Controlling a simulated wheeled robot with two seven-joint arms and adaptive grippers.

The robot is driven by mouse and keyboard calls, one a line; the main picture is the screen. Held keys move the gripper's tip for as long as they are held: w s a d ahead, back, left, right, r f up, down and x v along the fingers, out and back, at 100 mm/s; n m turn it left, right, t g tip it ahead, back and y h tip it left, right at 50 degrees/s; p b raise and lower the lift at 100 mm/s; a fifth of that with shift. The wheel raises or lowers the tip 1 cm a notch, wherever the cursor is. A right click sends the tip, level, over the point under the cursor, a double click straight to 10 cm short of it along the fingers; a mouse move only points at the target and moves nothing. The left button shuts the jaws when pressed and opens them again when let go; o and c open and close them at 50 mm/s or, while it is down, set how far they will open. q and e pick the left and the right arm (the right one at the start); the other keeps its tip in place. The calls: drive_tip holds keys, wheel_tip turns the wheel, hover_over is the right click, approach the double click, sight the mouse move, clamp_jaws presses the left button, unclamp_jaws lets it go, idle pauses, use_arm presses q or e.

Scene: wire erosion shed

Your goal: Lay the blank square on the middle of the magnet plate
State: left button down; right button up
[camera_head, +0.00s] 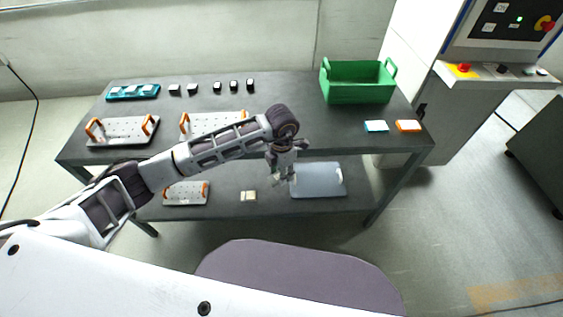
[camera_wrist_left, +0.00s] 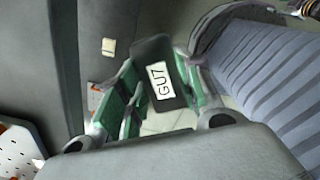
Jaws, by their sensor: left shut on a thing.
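My left gripper (camera_head: 286,176) is above the lower shelf, beside the left edge of a smooth grey-blue plate (camera_head: 325,182). In the left wrist view its green-padded fingers are shut on a dark block (camera_wrist_left: 152,50) with a white label reading "GU7". This block looks like the blank; in the head view I cannot make it out. It is held tilted in the wrist picture. Perforated metal plates with orange handles stand on the upper top (camera_head: 118,131) and on the lower shelf (camera_head: 183,196). I cannot tell for certain which plate is the magnet plate. My right gripper is not in view.
A small beige piece (camera_head: 248,196) lies on the lower shelf. A green crate (camera_head: 358,92), a teal tray (camera_head: 133,92), several black blocks (camera_head: 217,88), and a cyan (camera_head: 376,126) and an orange-edged piece (camera_head: 408,126) are on the dark table (camera_head: 290,115). A machine panel stands right.

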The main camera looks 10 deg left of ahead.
use_arm(q)
drive_tip(key=m, duration=0.2)
drive_tip(key=f+m, duration=0.1)
drive_tip(key=m, duration=0.1)
drive_tip(key=s+f+m, duration=0.1)
drive_tip(key=shift+d+f+m, duration=0.15)
drive_tip(key=shift+f+m, duration=0.1)
drive_tip(key=shift+m, duration=0.15)
drive_tip(key=s+a+f+m, duration=0.25)
drive_tip(key=f+m, duration=0.55)
drive_tip(key=m, duration=0.9)
drive_tip(key=s+a+f+m, duration=0.1)
drive_tip(key=a+f+m, duration=0.2)
drive_tip(key=a, duration=0.7)
drive_tip(key=shift+s+a+m, duration=0.25)
drive_tip(key=shift+a+m, duration=0.05)
drive_tip(key=shift+m, duration=0.5)
drive_tip(key=shift+d+f, duration=0.1)
